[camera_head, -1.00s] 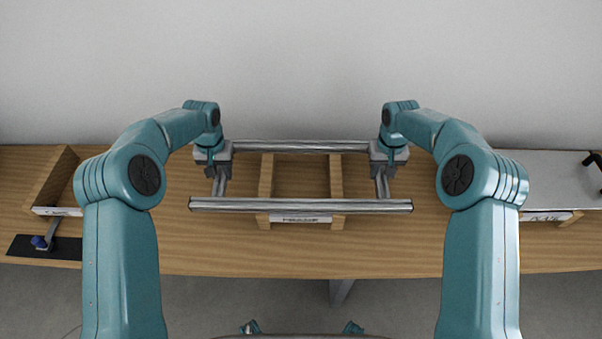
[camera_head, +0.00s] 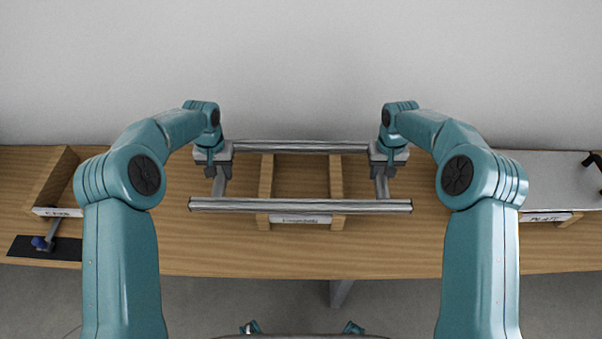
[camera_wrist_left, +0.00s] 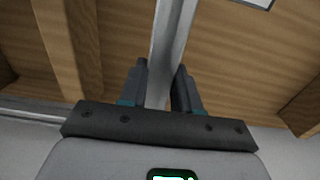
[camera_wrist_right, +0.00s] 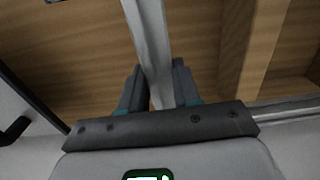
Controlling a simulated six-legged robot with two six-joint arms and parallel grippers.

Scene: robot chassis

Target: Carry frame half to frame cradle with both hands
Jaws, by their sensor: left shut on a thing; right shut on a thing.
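The frame half (camera_head: 300,206) is a rectangle of silver metal bars, with two long bars and two short side bars. It shows level over the wooden frame cradle (camera_head: 336,180), which has two upright wooden rails and a white label in front. My left gripper (camera_head: 219,172) is shut on the left side bar, also seen in the left wrist view (camera_wrist_left: 160,88). My right gripper (camera_head: 382,172) is shut on the right side bar, also seen in the right wrist view (camera_wrist_right: 156,88). I cannot tell whether the frame half touches the rails.
A wooden bench (camera_head: 200,240) runs across the view. At the left stand a labelled wooden holder (camera_head: 52,180) and a dark mat (camera_head: 65,249) with a blue-ended tool (camera_head: 40,243). At the right lies a grey plate (camera_head: 550,175) with a dark handle. A wall rises behind.

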